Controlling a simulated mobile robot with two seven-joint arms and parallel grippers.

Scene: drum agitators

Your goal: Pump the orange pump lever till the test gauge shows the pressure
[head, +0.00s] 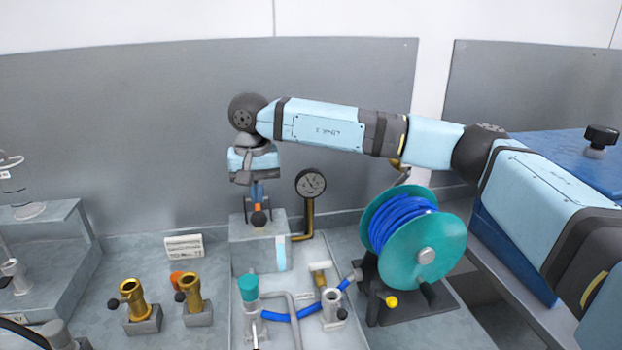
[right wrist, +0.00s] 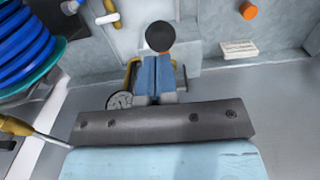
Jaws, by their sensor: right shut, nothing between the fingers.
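The orange pump lever (head: 258,209) with its black ball knob (head: 258,219) stands at the grey pump block (head: 275,225) in the middle of the head view. My right gripper (head: 257,200) points down right at the lever. Its blue fingers are shut with nothing between them. In the right wrist view the black knob (right wrist: 160,36) shows just beyond the fingertips (right wrist: 157,62); whether they touch the lever I cannot tell. The round test gauge (head: 311,184) stands to the right on a brass pipe; its needle is too small to read. My left gripper is not in view.
A teal reel (head: 425,250) with blue hose stands right of the pump. A tray with a teal-capped fitting (head: 248,289) and a blue hose (head: 305,314) lies in front. Two brass fittings (head: 134,298) and a label (head: 184,247) are at left. A grey wall panel stands behind.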

